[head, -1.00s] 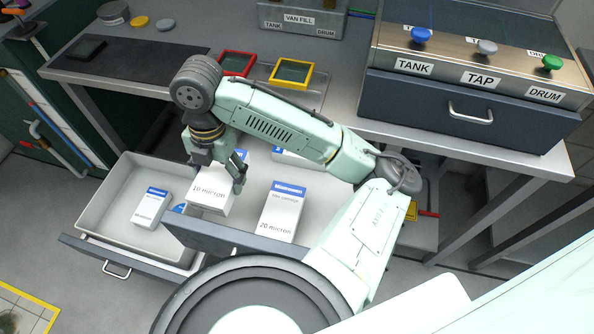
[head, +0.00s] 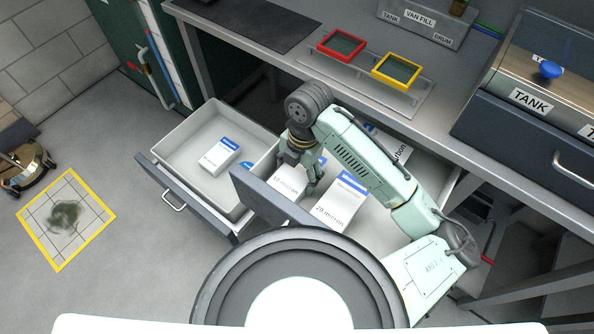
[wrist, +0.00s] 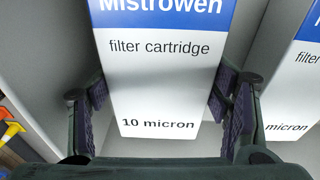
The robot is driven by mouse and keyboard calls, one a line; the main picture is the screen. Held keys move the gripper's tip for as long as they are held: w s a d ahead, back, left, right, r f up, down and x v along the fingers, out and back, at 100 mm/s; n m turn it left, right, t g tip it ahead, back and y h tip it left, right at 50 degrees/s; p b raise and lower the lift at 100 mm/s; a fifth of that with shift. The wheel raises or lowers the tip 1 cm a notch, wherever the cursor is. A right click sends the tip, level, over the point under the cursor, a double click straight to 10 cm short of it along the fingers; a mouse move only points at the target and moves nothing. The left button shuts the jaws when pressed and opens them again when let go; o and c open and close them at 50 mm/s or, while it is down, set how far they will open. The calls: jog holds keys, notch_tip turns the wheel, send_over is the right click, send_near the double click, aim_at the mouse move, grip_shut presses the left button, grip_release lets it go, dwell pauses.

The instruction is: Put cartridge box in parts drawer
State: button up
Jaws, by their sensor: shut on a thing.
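The cartridge box (head: 286,181), white with a blue band and marked "10 micron", is at the left end of the right open drawer (head: 262,200). My gripper (head: 303,174) is shut on it from above. In the wrist view the box (wrist: 160,80) stands between the two finger pads. I cannot tell whether it touches the drawer floor. The left open drawer (head: 185,150) is light grey inside and holds a smaller white and blue box (head: 219,155). The frames do not show which drawer is the parts drawer.
A "20 micron" box (head: 341,202) stands close right of the held box. A box marked "carbon" (head: 400,156) is behind my arm. A blue item (head: 247,166) lies in the left drawer, partly hidden. The left drawer's front half has free floor. The bench (head: 240,62) edge is behind.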

aim_at(301, 169)
jog(key=o, duration=1.6)
jog(key=shift+c, duration=0.2)
notch_tip(301, 169, up, 12)
jog(key=d, duration=0.1)
jog(key=shift+w, duration=0.4)
